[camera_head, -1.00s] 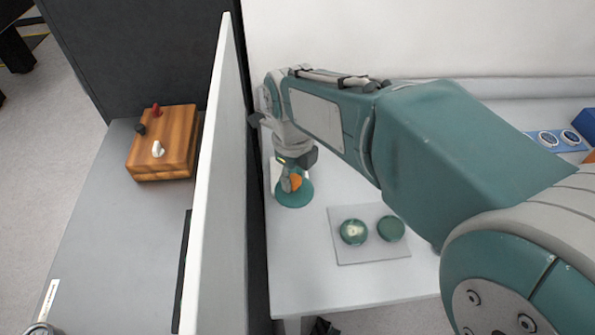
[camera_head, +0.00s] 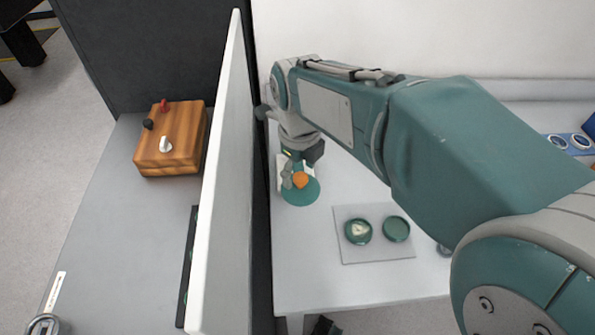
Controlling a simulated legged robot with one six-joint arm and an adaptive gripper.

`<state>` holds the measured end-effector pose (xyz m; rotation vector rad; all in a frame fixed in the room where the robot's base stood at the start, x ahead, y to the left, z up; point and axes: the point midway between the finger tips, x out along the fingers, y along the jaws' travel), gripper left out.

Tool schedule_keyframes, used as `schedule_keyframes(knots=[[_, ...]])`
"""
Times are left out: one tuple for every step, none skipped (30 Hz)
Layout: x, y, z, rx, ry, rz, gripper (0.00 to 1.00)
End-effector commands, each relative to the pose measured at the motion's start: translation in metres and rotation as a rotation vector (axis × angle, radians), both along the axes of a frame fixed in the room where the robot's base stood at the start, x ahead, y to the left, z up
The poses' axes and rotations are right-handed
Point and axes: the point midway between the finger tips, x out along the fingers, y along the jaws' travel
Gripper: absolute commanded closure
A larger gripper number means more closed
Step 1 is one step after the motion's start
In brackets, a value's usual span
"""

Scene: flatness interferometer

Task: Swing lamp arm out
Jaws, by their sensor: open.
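My gripper (camera_head: 293,181) is at the end of my teal and grey arm, pointing down over the white table beside the partition. It is open. Right at its fingers is a small orange part (camera_head: 300,180) above a round teal base (camera_head: 301,194). I take this to be the lamp, but my gripper hides much of it. I cannot tell whether the fingers touch the orange part. A pale upright piece (camera_head: 280,172) shows just left of the fingers.
A tall white partition (camera_head: 222,190) stands close left of my gripper. Beyond it, a wooden box (camera_head: 172,140) with knobs sits on a grey bench. On the white table, a grey plate (camera_head: 377,254) carries two round green dishes. A blue panel (camera_head: 571,146) with dials is at the right.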

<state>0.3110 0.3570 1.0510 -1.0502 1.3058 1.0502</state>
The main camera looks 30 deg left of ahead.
Motion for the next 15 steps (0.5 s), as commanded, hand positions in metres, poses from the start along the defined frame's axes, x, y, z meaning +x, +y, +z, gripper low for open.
schedule_keyframes(knots=[[0.001, 0.001, 0.009, 0.004, -0.004, 0.000, 0.24], [0.001, 0.001, 0.015, 0.004, -0.004, 0.000, 0.24], [0.001, 0.002, 0.023, 0.005, -0.004, 0.000, 0.24], [0.001, 0.002, 0.030, 0.005, -0.005, 0.000, 0.24], [0.001, 0.003, 0.036, 0.004, -0.004, 0.000, 0.24], [0.001, 0.003, 0.045, 0.004, -0.004, 0.000, 0.24], [0.001, 0.003, 0.051, 0.003, -0.004, 0.000, 0.24], [0.001, 0.004, 0.057, 0.003, -0.004, 0.000, 0.24], [0.001, 0.004, 0.065, 0.003, -0.004, 0.000, 0.24], [0.001, 0.004, 0.071, 0.002, -0.004, 0.001, 0.24], [0.001, 0.004, 0.077, 0.003, -0.004, 0.000, 0.24], [0.001, 0.004, 0.083, 0.002, -0.002, 0.001, 0.24], [0.001, 0.005, 0.088, 0.002, -0.004, 0.001, 0.24], [0.001, 0.005, 0.092, 0.001, -0.002, 0.001, 0.24], [0.001, 0.005, 0.097, 0.002, -0.002, 0.001, 0.24]])
